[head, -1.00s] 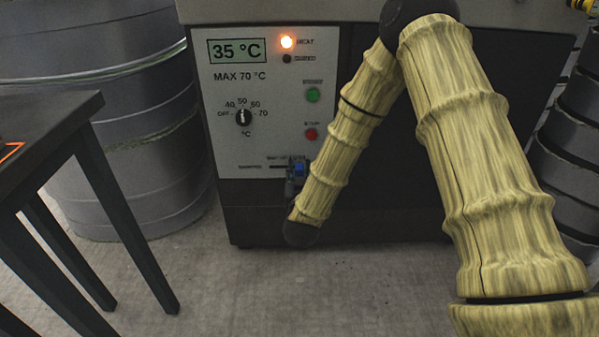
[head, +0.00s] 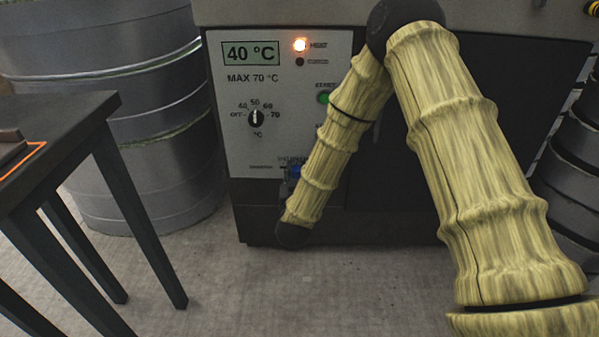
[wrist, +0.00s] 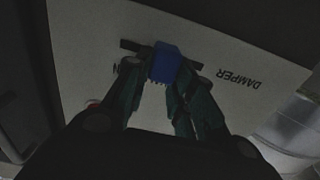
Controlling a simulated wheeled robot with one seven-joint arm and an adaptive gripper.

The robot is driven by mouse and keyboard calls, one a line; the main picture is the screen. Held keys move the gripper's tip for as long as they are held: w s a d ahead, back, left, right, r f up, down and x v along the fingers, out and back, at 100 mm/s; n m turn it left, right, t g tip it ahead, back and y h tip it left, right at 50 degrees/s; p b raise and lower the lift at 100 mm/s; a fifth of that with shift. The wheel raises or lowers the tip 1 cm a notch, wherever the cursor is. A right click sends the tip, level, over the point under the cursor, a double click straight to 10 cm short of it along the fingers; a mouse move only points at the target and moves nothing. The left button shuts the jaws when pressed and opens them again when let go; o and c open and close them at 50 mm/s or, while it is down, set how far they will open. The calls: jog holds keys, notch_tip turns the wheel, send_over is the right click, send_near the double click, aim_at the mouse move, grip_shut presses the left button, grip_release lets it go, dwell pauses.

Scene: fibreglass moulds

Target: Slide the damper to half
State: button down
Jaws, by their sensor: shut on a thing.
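The damper knob is a small blue block (wrist: 165,62) on a dark slot (wrist: 132,46) in the white panel. In the wrist view, slot shows on both sides of the knob, so it stands somewhere along the middle stretch. The word DAMPER (wrist: 240,78) is printed to the right there, upside down. My gripper (wrist: 163,78) is shut on the knob, one finger on each side. In the head view the blue knob (head: 295,169) shows low on the panel, beside my forearm, which hides the right part of the slot and its lettering.
The control panel (head: 228,130) has a lit orange heat lamp (head: 300,45), a display (head: 250,54) reading 40 °C and a dial (head: 255,118). A dark table (head: 75,120) stands at the left, before a large grey drum (head: 150,160). The floor between is clear.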

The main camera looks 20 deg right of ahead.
jog(key=c, duration=1.2)
grip_release()
jog(key=v, duration=1.2)
